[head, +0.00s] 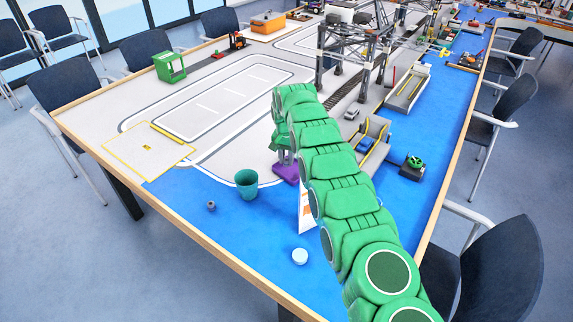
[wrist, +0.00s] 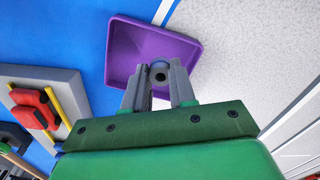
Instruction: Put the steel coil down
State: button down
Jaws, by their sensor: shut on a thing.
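The steel coil (wrist: 159,75) is a small grey cylinder with a dark hole, between my fingertips in the wrist view. My gripper (wrist: 157,88) is shut on it. A purple tray (wrist: 125,45) with raised walls lies beyond the fingertips, and the coil shows against its near part. Whether the coil touches the tray floor I cannot tell. In the head view the purple tray (head: 283,172) is partly hidden by my green arm, with my gripper (head: 284,158) just above it. The coil is not discernible there.
A teal bin (head: 246,184) stands left of the tray. A small grey object (head: 211,205) and a pale round piece (head: 300,256) lie on the blue area. Gantry cranes (head: 345,45) stand behind. A grey block with red and yellow parts (wrist: 60,95) is at left in the wrist view.

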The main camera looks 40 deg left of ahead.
aim_at(286, 160)
jog(key=shift+f, duration=1.6)
jog(key=c, duration=0.9)
grip_release()
jog(key=shift+f, duration=0.1)
notch_tip(286, 160, up, 11)
jog(key=shift+f, duration=0.15)
jog(key=shift+r, duration=0.75)
